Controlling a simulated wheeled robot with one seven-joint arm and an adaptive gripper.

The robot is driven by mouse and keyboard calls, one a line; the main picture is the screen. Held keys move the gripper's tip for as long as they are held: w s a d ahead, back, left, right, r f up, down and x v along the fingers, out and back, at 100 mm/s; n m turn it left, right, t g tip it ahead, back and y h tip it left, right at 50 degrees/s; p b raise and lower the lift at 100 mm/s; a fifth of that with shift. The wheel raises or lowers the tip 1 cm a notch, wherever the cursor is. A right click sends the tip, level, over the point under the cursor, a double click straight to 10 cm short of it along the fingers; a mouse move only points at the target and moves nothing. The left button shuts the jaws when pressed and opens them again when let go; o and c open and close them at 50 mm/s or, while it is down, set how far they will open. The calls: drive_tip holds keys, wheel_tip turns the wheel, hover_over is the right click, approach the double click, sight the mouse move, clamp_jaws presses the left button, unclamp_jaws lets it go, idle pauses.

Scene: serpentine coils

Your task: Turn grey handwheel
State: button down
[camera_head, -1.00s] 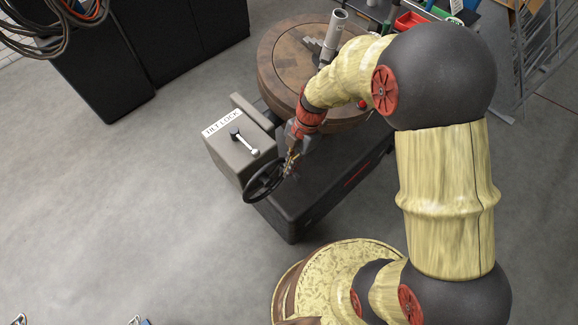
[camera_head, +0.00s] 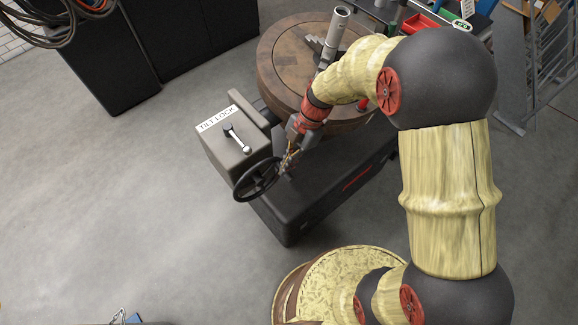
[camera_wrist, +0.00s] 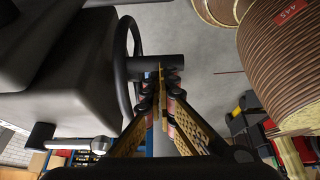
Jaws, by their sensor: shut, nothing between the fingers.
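The handwheel (camera_head: 257,178) is dark, with a round rim and spokes. It is mounted on the front side of a grey box (camera_head: 232,145) labelled TILT LOCK. In the wrist view its rim (camera_wrist: 136,42) shows edge-on at the left. A dark cylinder (camera_wrist: 145,67), seemingly a knob or hub of the wheel, reaches right from the rim. My gripper (camera_head: 285,166) is at the right side of the wheel. In the wrist view its fingertips (camera_wrist: 161,88) are together, at the cylinder's side, with nothing between them. Whether they touch the cylinder or rim cannot be told.
A small lever (camera_head: 237,138) with a light ball end sits on the box top. A long black base (camera_head: 320,190) lies beneath the wheel and arm. A round wooden table (camera_head: 283,65) stands behind. The floor (camera_head: 120,200) to the left is clear.

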drive_tip(key=shift+f, duration=0.2)
drive_tip(key=shift+w+d+f+b, duration=0.4)
drive_tip(key=shift+d+f+b, duration=0.2)
drive_tip(key=shift+f+b, duration=0.4)
drive_tip(key=shift+w+d+f+b, duration=0.35)
drive_tip(key=shift+d+f+b, duration=0.3)
drive_tip(key=shift+b, duration=0.55)
drive_tip(key=shift+w+d+f+b, duration=0.1)
drive_tip(key=shift+w+f+b, duration=0.05)
drive_tip(key=shift+f+b, duration=0.25)
